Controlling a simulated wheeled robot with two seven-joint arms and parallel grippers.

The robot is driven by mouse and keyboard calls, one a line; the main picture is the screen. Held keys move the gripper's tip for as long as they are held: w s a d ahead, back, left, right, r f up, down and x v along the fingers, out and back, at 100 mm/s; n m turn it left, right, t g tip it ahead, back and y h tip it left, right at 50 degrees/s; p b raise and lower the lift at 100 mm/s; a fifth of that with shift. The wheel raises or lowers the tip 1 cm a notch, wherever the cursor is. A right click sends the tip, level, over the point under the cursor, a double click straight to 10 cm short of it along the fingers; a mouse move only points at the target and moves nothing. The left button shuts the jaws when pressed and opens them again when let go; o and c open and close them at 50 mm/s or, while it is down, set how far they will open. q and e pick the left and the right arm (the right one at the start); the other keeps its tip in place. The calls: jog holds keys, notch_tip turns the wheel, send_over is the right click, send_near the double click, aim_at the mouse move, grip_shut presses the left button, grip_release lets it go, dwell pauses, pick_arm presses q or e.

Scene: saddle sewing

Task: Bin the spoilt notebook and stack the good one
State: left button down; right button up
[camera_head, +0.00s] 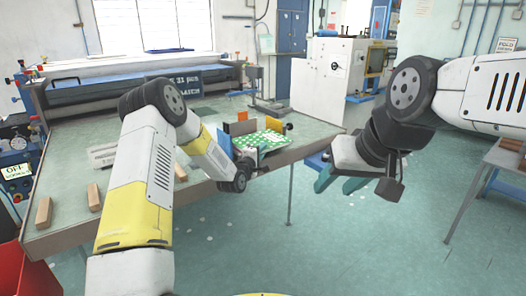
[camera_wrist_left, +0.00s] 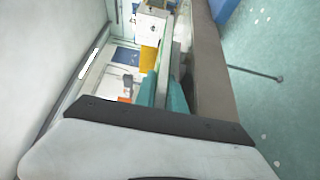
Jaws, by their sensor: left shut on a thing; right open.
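A green notebook with white dots (camera_head: 264,140) is near the front right edge of the work table (camera_head: 70,195). My left gripper (camera_head: 246,156) is at its near side and shut on it; my wrist partly hides the fingers in the head view. In the left wrist view, the teal fingers (camera_wrist_left: 163,92) are close together, with the notebook's thin edge (camera_wrist_left: 166,52) between them. My right gripper (camera_head: 345,182) is open and empty, off the table's right side. A red bin (camera_head: 18,272) stands at the lower left, only partly in view.
Upright orange and brown pieces (camera_head: 241,127) stand just behind the notebook. Wooden blocks (camera_head: 44,212) and a pale flat item (camera_head: 103,155) lie on the table's left part. A long machine (camera_head: 90,90) lines its back. Another table (camera_head: 505,160) is at the right.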

pick_arm(q)
jog(key=shift+f, duration=0.35)
dwell(0.7)
jog(key=c, duration=1.3)
grip_release()
jog(key=shift+f, duration=0.25)
jog(key=shift+s+d, duration=0.1)
jog(key=shift+s+d, duration=0.95)
jog(key=shift+s, duration=0.35)
jog(key=shift+s+d, duration=0.95)
jog(key=shift+s, duration=0.4)
jog(key=shift+s+d, duration=0.95)
jog(key=shift+s, duration=0.35)
jog(key=shift+r, duration=0.1)
